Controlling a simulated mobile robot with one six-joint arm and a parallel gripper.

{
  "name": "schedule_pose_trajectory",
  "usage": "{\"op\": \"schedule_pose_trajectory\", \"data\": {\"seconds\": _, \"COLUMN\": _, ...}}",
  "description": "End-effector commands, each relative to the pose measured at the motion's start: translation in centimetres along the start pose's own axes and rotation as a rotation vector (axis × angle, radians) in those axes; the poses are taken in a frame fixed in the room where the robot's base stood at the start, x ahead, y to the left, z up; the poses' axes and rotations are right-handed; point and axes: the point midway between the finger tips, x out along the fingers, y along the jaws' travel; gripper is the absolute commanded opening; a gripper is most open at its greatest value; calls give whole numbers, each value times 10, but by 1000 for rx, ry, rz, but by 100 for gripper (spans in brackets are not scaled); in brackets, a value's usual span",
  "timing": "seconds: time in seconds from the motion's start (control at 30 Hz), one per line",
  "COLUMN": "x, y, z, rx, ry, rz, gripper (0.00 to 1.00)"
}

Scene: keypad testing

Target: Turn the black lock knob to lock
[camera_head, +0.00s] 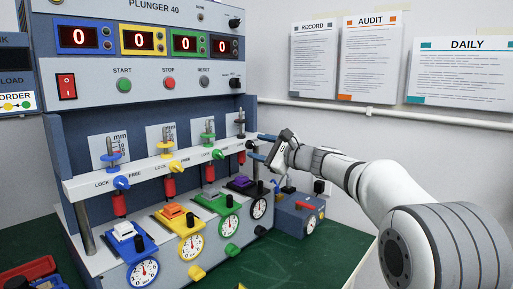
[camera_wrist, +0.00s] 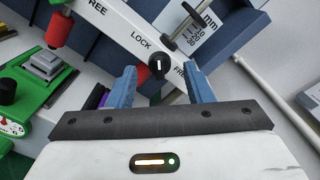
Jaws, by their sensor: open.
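The black lock knob (camera_wrist: 158,68) sits on the white rail between the words LOCK and FREE. A short white mark on its face runs upright in the wrist view; I cannot tell which word it favours. The knob is small at the rail's right end in the head view (camera_head: 249,144). My gripper (camera_wrist: 163,72) is open, its two blue fingers on either side of the knob with gaps visible. In the head view my gripper (camera_head: 257,147) reaches the rail's right end from the right. I cannot tell whether the fingertips reach past the knob's face.
Blue (camera_head: 122,183), yellow (camera_head: 176,167) and green (camera_head: 218,154) knobs line the rail to the left. A thin plunger rod with a dark disc (camera_wrist: 188,30) stands close above the black knob. A blue-grey box (camera_head: 298,215) stands below my gripper.

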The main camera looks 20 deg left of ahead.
Motion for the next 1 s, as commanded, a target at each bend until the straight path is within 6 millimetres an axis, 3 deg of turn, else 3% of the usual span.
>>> {"op": "schedule_pose_trajectory", "data": {"seconds": 0.3, "x": -52, "y": -1, "z": 0, "rx": 0, "ry": 2, "rz": -2, "gripper": 46}}
{"op": "schedule_pose_trajectory", "data": {"seconds": 0.83, "x": -69, "y": 0, "z": 4, "rx": -23, "ry": 17, "rz": 18, "gripper": 46}}
{"op": "schedule_pose_trajectory", "data": {"seconds": 0.93, "x": -89, "y": 4, "z": 14, "rx": -103, "ry": 69, "rz": 85, "gripper": 46}}
{"op": "schedule_pose_trajectory", "data": {"seconds": 1.0, "x": -114, "y": 12, "z": 23, "rx": -190, "ry": 126, "rz": 164, "gripper": 46}}
